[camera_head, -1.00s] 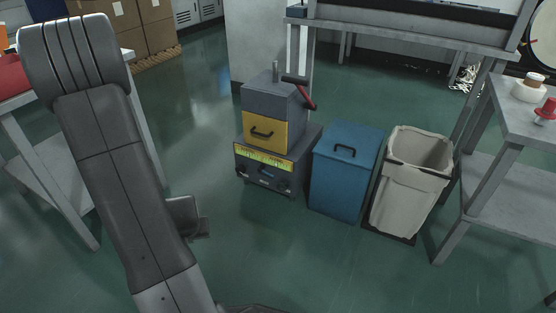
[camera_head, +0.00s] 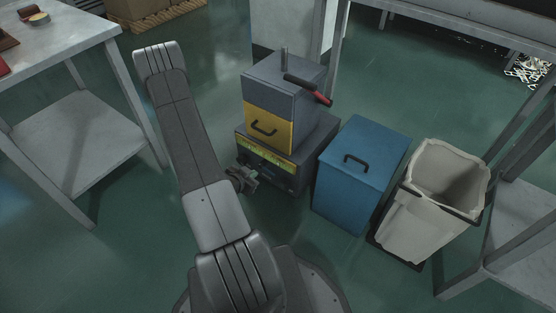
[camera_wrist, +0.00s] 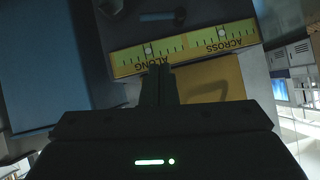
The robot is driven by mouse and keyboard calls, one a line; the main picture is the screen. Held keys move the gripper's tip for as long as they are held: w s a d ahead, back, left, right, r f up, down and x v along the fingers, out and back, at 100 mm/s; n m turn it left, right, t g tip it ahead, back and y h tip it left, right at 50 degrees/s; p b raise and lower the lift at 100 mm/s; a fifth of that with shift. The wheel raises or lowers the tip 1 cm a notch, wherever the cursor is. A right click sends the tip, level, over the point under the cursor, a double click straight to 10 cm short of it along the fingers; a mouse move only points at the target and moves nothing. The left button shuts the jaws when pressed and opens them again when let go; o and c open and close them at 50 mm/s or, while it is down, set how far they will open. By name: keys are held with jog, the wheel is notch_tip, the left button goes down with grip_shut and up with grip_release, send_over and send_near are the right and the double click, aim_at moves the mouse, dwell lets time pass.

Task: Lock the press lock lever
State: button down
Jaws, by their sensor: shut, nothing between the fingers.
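The press (camera_head: 285,82) is a grey block with a yellow front panel (camera_head: 268,128) on a dark base. Its lever (camera_head: 308,88), a dark bar with a red grip, sticks out at the upper right and points down to the right. My gripper (camera_head: 246,181) is low in front of the base, left of centre and well below the lever. In the wrist view my gripper (camera_wrist: 158,74) has its fingers together and empty. They point at the yellow panel (camera_wrist: 218,78) and the scale strip (camera_wrist: 185,45). The lever is not seen there.
A blue bin (camera_head: 362,170) stands right of the press, with a pale waste bin (camera_head: 443,190) beyond it. Metal tables (camera_head: 75,140) flank the scene left and right.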

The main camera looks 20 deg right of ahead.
jog(key=shift+w+d, duration=0.15)
jog(key=shift+d, duration=0.3)
jog(key=shift+f, duration=0.15)
jog(key=b, duration=0.4)
send_over(269, 171)
jog(key=s+a, duration=0.1)
jog(key=s, duration=0.2)
notch_tip(269, 171, down, 6)
jog(key=shift+w+a+f+b, duration=0.15)
jog(key=shift+w+f+b, duration=0.15)
jog(key=shift+f, duration=0.5)
jog(key=shift+w+a+f+b, duration=0.1)
jog(key=shift+w+f+b, duration=0.15)
jog(key=shift+f, duration=0.55)
